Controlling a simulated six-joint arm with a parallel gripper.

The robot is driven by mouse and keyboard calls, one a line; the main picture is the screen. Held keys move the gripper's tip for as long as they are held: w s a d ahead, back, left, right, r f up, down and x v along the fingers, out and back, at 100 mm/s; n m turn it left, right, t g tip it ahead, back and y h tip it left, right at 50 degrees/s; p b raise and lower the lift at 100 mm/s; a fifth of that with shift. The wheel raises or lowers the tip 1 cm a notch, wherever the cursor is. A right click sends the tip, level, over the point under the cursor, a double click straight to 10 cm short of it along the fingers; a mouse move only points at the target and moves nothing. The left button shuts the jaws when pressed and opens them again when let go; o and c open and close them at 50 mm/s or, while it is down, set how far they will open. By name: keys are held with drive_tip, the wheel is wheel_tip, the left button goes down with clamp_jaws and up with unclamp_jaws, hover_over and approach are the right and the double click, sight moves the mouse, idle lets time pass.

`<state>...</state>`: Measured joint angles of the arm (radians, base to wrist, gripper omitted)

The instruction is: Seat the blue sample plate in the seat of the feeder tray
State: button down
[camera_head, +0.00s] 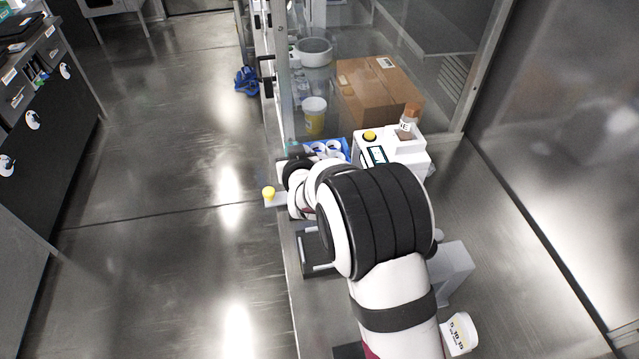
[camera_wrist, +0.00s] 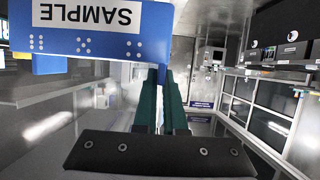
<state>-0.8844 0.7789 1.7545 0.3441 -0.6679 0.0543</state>
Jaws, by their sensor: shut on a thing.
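The blue sample plate (camera_wrist: 155,48) fills the top left of the wrist view, with a white "SAMPLE" label upside down and rows of pale dots. My gripper (camera_wrist: 160,78) is shut on it; its dark green fingers meet the plate's lower edge. In the head view my arm hides the gripper and the plate. A dark tray-like frame (camera_head: 312,262) shows partly beside my arm on the bench; I cannot tell whether it is the feeder tray. No seat can be made out.
A blue rack (camera_head: 344,146) with white round pieces stands beyond my arm. Right of it is a white device (camera_head: 405,153) with a yellow button and a bottle. A yellow-topped piece (camera_head: 268,193) is at the bench's left edge. A white tub (camera_head: 459,334) lies at lower right.

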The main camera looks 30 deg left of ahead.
wheel_tip(320, 180, down, 9)
drive_tip(key=shift+w+f, duration=0.1)
drive_tip(key=shift+f, duration=0.05)
drive_tip(key=shift+f, duration=0.1)
drive_tip(key=c, duration=1)
unclamp_jaws()
drive_tip(key=v, duration=1.2)
